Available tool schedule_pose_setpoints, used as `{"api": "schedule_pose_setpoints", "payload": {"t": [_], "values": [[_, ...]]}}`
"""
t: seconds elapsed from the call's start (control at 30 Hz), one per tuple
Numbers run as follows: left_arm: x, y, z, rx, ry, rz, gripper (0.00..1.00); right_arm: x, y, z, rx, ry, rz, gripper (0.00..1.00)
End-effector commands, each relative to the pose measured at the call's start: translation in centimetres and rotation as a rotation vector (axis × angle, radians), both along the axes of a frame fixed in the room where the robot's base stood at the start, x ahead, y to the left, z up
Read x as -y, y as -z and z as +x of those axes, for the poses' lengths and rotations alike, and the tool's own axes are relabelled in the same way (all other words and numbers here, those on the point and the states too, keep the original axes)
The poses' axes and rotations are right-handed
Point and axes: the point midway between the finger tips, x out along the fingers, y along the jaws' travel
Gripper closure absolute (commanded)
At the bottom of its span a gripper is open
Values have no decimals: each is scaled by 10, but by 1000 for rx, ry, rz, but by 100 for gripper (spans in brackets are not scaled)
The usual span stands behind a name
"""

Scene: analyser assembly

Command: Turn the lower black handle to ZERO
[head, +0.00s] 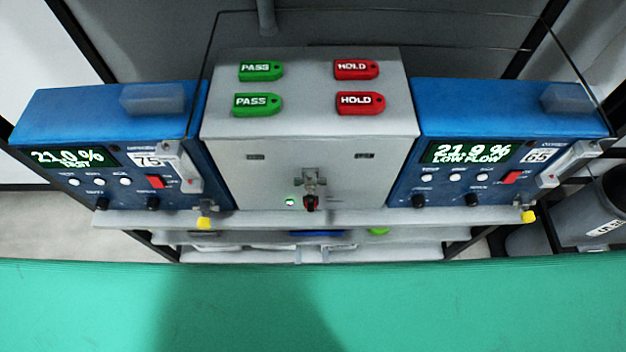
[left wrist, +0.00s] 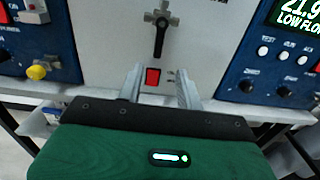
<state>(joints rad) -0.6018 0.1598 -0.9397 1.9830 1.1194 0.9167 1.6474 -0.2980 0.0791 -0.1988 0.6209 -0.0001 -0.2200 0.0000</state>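A black handle (left wrist: 158,38) hangs straight down from a metal cross-shaped valve (left wrist: 161,17) on the grey central panel (left wrist: 105,45), in the left wrist view. In the head view the valve (head: 311,179) sits low in the middle of the grey box, its dark handle below it and foreshortened. My left gripper (left wrist: 158,72) shows in the left wrist view with its two fingers apart and nothing between them; its tips lie below the handle's lower end in the picture. No gripper fingers show in the head view. I cannot read a ZERO mark at the valve.
Blue analysers stand left (head: 110,150) and right (head: 505,155) of the grey box (head: 215,130), with small black knobs. Green PASS tags (head: 260,71) and red HOLD tags (head: 356,70) lie on top. A red switch (left wrist: 153,76) is below the handle. Yellow knobs stick out along the shelf front (head: 350,216).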

Motion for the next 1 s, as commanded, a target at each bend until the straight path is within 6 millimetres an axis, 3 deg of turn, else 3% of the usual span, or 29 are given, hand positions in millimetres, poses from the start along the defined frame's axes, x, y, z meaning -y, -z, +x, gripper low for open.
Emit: {"api": "schedule_pose_setpoints", "payload": {"t": [0.17, 0.7, 1.0], "values": [[-1, -6, 13, 0, -9, -27, 64, -7, -7, -3, -4, 0, 7, 100], [-1, -7, 117, 1, -8, -22, 64, 2, -50, -4, -5, -3, -2, 100], [-1, -3, 137, -2, -7, -22, 64, 4, -56, -3, -3, -2, -4, 100]]}}
